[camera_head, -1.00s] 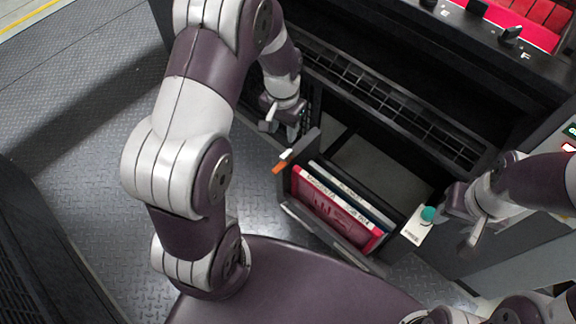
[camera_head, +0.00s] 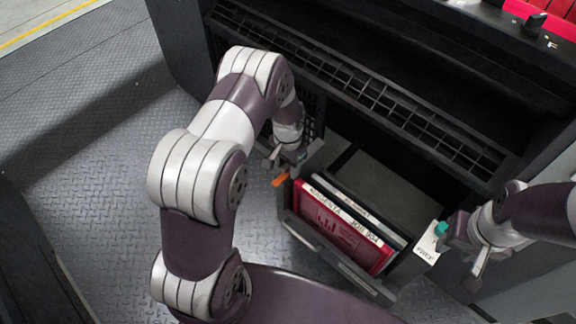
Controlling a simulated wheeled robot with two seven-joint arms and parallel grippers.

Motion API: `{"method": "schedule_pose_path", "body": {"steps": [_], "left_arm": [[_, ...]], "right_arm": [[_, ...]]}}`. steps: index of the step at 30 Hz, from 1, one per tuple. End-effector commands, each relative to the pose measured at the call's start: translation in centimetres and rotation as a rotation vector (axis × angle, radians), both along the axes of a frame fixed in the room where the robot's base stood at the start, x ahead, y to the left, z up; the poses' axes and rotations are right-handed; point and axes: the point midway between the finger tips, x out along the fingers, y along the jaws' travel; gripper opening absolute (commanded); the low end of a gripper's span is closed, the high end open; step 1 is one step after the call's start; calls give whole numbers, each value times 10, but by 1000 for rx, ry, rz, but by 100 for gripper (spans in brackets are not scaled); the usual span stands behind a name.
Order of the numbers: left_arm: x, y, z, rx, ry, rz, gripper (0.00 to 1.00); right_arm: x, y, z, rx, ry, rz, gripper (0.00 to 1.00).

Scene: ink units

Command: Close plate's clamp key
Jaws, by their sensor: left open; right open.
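A dark open drawer (camera_head: 330,250) holds a red plate (camera_head: 335,225), labelled along its top edge, with darker and white-edged plates behind it. An orange-tipped lever (camera_head: 281,180) sticks out at the drawer's left end. A teal knob (camera_head: 441,229) is at its right end, beside a white tag (camera_head: 427,245). I cannot tell for certain which part is the clamp key. My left gripper (camera_head: 283,158) is open just above the orange lever, at the drawer's left corner; contact is unclear. My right gripper (camera_head: 464,256) is open just right of the teal knob, its fingers partly blurred together.
The black machine body with a grid-like guard (camera_head: 370,95) rises behind the drawer. A black knob (camera_head: 536,22) sits beside a red unit at the top right. Patterned metal floor (camera_head: 90,200) lies open at left.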

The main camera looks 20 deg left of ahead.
Motion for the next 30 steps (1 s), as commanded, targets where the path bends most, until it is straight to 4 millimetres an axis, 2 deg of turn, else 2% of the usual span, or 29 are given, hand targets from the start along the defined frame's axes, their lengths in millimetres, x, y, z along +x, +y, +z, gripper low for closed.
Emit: {"method": "schedule_pose_path", "body": {"steps": [5,8,9,10,20,30], "left_arm": [[0,0,1,0,0,0,45],[0,0,1,0,0,0,15],[0,0,1,0,0,0,2],[0,0,1,0,0,0,0],[0,0,2,0,0,33,0],[0,0,5,-1,1,253,0]], "right_arm": [[0,0,1,0,0,0,43],[0,0,1,0,0,0,43],[0,0,0,0,0,0,43],[0,0,0,0,0,0,43],[0,0,5,0,0,0,43],[0,0,26,0,0,0,43]]}}
